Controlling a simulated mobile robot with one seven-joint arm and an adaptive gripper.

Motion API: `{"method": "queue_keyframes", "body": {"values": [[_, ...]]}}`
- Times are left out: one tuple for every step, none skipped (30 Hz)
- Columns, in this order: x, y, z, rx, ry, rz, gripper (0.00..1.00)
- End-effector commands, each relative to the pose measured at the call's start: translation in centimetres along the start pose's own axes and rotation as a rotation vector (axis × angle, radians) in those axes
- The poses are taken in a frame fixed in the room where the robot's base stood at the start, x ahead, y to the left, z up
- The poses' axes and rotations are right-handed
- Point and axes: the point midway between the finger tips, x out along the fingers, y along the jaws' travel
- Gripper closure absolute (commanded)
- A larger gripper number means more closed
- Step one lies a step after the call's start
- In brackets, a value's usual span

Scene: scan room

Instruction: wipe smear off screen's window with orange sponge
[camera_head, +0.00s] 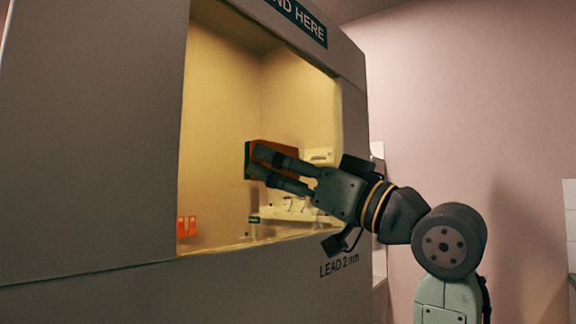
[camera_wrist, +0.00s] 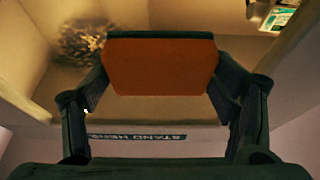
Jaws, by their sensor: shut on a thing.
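The orange sponge (camera_head: 287,148) has a dark pad on one face. My gripper (camera_head: 256,162) is shut on it and holds it up in front of the screen's window (camera_head: 222,110), in its right half in the head view. In the wrist view the sponge (camera_wrist: 160,68) sits between both fingers. I cannot tell whether it touches the pane. I cannot make out the smear in the head view.
The grey screen (camera_head: 90,130) frames the window and bears a blue sign (camera_head: 300,20) above and "LEAD 2 mm" lettering below. Behind the pane are small orange items (camera_head: 187,226) and white equipment (camera_head: 290,210). The space before the left part of the window is free.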

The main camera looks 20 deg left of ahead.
Motion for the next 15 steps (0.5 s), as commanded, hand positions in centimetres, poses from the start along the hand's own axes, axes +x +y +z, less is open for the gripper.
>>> {"method": "queue_keyframes", "body": {"values": [[0.13, 0.01, 0.04, 0.000, 0.000, 0.000, 0.44], [0.18, 0.01, 0.06, 0.000, 0.000, 0.000, 0.44], [0.26, 0.01, 0.10, 0.001, 0.000, 0.000, 0.44], [0.31, 0.02, 0.12, 0.001, 0.000, 0.000, 0.44], [0.37, 0.02, 0.14, 0.001, 0.000, 0.000, 0.44], [0.45, 0.02, 0.17, 0.001, 0.000, 0.000, 0.44], [0.50, 0.02, 0.20, 0.001, 0.000, 0.000, 0.44], [0.56, 0.03, 0.22, 0.001, 0.000, 0.000, 0.44], [0.63, 0.03, 0.25, 0.001, 0.000, 0.000, 0.44], [0.69, 0.03, 0.27, 0.001, 0.000, 0.000, 0.44], [0.75, 0.03, 0.29, 0.001, 0.000, 0.000, 0.44], [0.82, 0.04, 0.32, 0.001, 0.000, 0.000, 0.44], [0.88, 0.04, 0.34, 0.001, 0.000, 0.000, 0.44], [0.93, 0.04, 0.37, 0.001, 0.000, 0.000, 0.44], [1.01, 0.04, 0.40, 0.001, 0.000, 0.000, 0.44]]}}
